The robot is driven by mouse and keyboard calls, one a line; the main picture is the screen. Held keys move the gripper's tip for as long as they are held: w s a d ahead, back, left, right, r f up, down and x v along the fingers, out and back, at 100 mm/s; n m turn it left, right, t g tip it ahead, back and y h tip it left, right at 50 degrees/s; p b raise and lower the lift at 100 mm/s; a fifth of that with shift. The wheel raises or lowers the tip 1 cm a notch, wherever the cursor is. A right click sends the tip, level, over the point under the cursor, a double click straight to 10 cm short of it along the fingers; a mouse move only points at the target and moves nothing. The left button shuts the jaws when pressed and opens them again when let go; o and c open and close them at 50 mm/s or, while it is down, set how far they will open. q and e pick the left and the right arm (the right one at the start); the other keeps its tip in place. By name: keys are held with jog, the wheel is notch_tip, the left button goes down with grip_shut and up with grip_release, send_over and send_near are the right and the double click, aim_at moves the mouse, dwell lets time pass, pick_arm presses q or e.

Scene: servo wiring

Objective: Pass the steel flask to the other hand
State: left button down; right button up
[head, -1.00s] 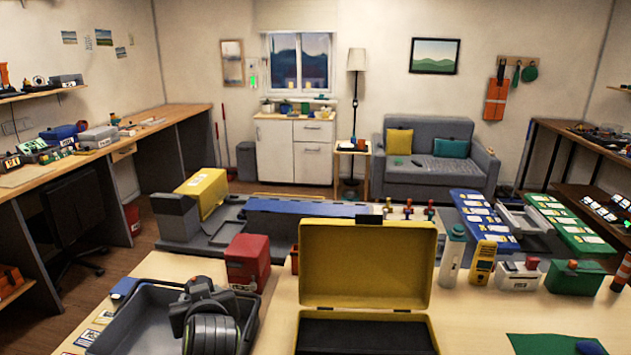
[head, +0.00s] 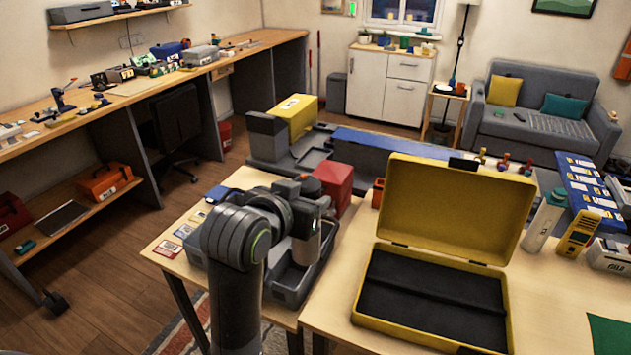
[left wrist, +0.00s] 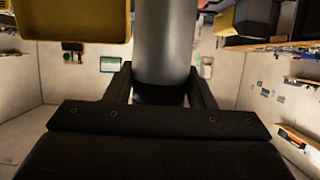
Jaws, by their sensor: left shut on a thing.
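The steel flask (left wrist: 163,42) is a smooth grey cylinder in the left wrist view, running up out of the picture, with a dark lower end. My left gripper (left wrist: 161,85) is shut on it, one black finger on each side. In the head view my left arm rises in front of the grey tray, and its wrist hides the fingers. My right gripper is in neither view.
An open yellow case (head: 455,215) with a dark lining stands right of my left arm. A grey tray (head: 290,285) lies behind the arm. A red box (head: 335,185) and a white bottle (head: 545,220) stand farther back.

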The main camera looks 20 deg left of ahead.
pick_arm(q)
jog(key=s+d+f+m+g+h, duration=0.3)
jog(key=d+f+m+g+h, duration=0.1)
jog(key=d+m+g+h, duration=0.2)
jog(key=s+d+f+m+g+h, duration=0.3)
jog(key=d+f+m+g+h, duration=0.2)
jog(key=d+m, duration=0.3)
jog(key=shift+s+f+m+g+h, duration=0.2)
jog(key=shift+s+m+g+h, duration=0.25)
jog(key=shift+m+h, duration=0.45)
jog(key=shift+w, duration=0.1)
jog(key=s+a+f+n+t+y, duration=0.2)
jog(key=a+n+t, duration=0.3)
jog(key=a, duration=0.9)
jog(key=shift+s+a+n+t+y, duration=0.35)
jog(key=shift+s+t, duration=0.2)
jog(key=shift+t, duration=0.2)
